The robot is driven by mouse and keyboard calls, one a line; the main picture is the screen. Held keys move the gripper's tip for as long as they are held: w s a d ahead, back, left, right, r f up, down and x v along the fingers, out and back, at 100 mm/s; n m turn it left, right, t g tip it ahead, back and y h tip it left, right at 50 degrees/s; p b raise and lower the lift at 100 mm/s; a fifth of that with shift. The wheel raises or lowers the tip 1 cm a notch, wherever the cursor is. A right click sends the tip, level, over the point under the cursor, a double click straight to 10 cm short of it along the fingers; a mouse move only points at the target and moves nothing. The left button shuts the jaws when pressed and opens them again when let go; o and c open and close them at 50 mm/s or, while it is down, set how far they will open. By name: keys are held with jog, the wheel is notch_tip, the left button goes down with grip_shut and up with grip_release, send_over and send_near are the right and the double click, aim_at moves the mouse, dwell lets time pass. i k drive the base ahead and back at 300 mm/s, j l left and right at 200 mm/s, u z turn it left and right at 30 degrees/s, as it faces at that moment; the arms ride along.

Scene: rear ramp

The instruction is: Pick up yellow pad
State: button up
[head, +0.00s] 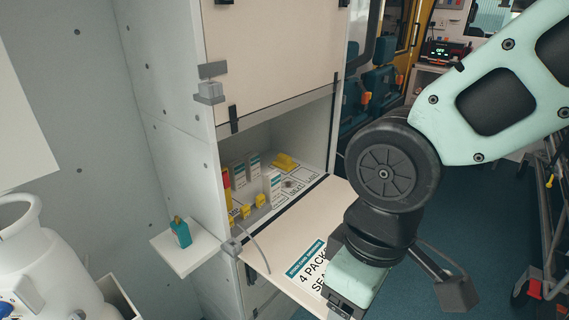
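A small flat yellow piece (286,161), which looks like the yellow pad, lies at the back of the open cabinet compartment (318,130). Its exact shape is too small to tell. My gripper (343,308) is at the bottom of the view, in front of the compartment and over the lowered door flap (290,248). It is well apart from the yellow piece. The fingers are hidden or cut off by the bottom edge, so I cannot see their opening or whether they hold anything.
A printed label (312,262) is on the flap. A side shelf (190,250) holds a teal item (181,232). The compartment's upper edge and side walls bound the opening.

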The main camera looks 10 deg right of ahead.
aim_at(283, 162)
jog(key=z, duration=0.2)
jog(key=i+l+z, duration=0.25)
jog(key=i, duration=0.25)
jog(key=i+l+u, duration=0.2)
jog(key=l, duration=0.15)
jog(key=i+l+u, duration=0.2)
jog(key=l, duration=0.2)
jog(key=i+l+u, duration=0.15)
jog(key=l, duration=0.25)
jog(key=k, duration=0.05)
